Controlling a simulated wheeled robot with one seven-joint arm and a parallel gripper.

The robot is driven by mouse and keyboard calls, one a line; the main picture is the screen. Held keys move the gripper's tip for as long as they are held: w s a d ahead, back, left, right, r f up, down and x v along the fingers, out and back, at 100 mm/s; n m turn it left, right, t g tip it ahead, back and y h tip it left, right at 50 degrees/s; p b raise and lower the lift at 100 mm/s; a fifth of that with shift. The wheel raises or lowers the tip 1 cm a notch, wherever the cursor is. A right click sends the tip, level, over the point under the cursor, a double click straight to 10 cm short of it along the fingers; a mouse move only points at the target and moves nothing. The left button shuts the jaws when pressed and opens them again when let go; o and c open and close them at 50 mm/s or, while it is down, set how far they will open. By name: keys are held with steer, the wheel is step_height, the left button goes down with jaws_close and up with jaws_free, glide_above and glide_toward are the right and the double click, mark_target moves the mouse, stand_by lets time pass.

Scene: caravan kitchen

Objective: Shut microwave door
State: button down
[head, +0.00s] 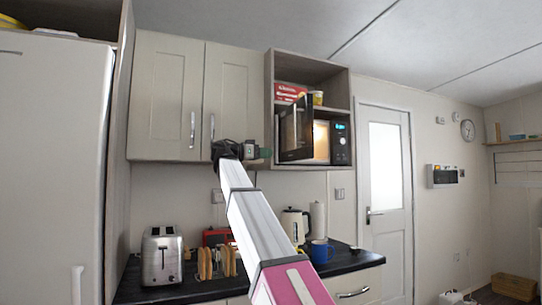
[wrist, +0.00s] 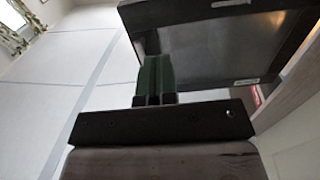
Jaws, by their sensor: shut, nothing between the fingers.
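The microwave (head: 341,142) sits in an open shelf of the wall cabinet, its lit inside partly showing. Its dark door (head: 296,130) stands open, swung out towards the left. My gripper (head: 268,153) is shut and empty, just left of the door's lower part. In the wrist view my gripper's green fingers (wrist: 155,76) are together beside the edge of a dark panel, which looks like the door (wrist: 215,48). I cannot tell whether they touch it.
A red box (head: 290,91) and a yellow tub (head: 318,97) sit on the shelf above the microwave. Closed cabinet doors (head: 165,95) are to the left. A toaster (head: 162,255), kettle (head: 294,224) and blue mug (head: 320,252) stand on the counter below.

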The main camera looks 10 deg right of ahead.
mark_target(301, 154)
steer(key=d, duration=0.3)
steer(key=w+d, duration=0.1)
steer(key=d, duration=0.3)
steer(key=w+d, duration=0.1)
steer(key=d, duration=0.3)
steer(key=shift+w+d, duration=0.15)
steer(key=shift+d, duration=0.1)
steer(key=shift+d, duration=0.1)
steer(key=shift+d+t, duration=0.3)
steer(key=shift+d, duration=0.25)
steer(key=w+d+n+t+y, duration=0.5)
steer(key=w+d+t, duration=0.15)
steer(key=d, duration=0.35)
steer(key=w+d+n+t+y, duration=0.5)
steer(key=w+d+t, duration=0.15)
steer(key=d, duration=0.35)
steer(key=w+d, duration=0.2)
steer(key=w, duration=1.9)
steer(key=shift+w+d+n+g, duration=0.25)
steer(key=shift+d+n+g, duration=0.05)
steer(key=shift+d+g, duration=0.1)
